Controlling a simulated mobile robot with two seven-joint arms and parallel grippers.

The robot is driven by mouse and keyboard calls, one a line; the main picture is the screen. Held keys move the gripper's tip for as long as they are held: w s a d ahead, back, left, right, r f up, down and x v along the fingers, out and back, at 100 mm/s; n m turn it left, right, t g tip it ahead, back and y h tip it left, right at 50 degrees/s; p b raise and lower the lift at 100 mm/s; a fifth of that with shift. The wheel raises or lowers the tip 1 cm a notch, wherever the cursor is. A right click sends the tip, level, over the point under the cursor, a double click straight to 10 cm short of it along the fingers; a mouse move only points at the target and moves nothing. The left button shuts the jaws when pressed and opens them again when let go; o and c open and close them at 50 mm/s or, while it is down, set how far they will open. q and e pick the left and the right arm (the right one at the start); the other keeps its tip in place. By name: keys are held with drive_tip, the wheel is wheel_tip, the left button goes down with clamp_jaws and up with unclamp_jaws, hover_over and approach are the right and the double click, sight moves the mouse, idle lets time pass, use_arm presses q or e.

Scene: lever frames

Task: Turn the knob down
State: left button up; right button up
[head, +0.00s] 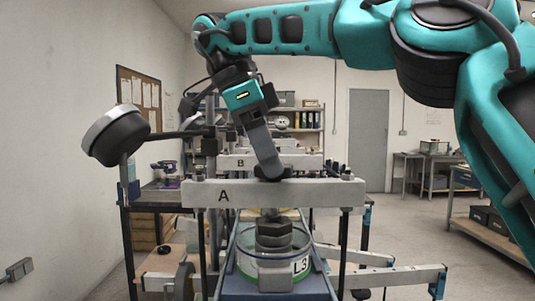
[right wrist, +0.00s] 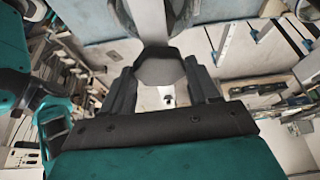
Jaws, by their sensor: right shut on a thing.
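A grey lever (head: 264,148) rises, tilted to the left, from a dark pivot on the crossbeam (head: 300,194) of the frame marked A. My right gripper (head: 250,113) is at the lever's upper end, above the beam. In the right wrist view its two black fingers (right wrist: 162,84) are shut on a dark faceted knob (right wrist: 159,68), with the grey lever (right wrist: 149,18) beyond it. The knob is largely hidden by the gripper in the head view. Below the beam, a dark stacked press piece (head: 273,234) stands over a round container labelled L3 (head: 299,266). My left gripper is not in view.
A round dark piece with a pale face (head: 116,133) stands out on a rod to the left. A similar beam marked B (head: 265,162) is behind. Benches (head: 487,236) stand at the right; open floor (head: 410,230) lies between.

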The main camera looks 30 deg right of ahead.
drive_tip(key=o, duration=1.1)
drive_tip(key=shift+c, duration=0.2)
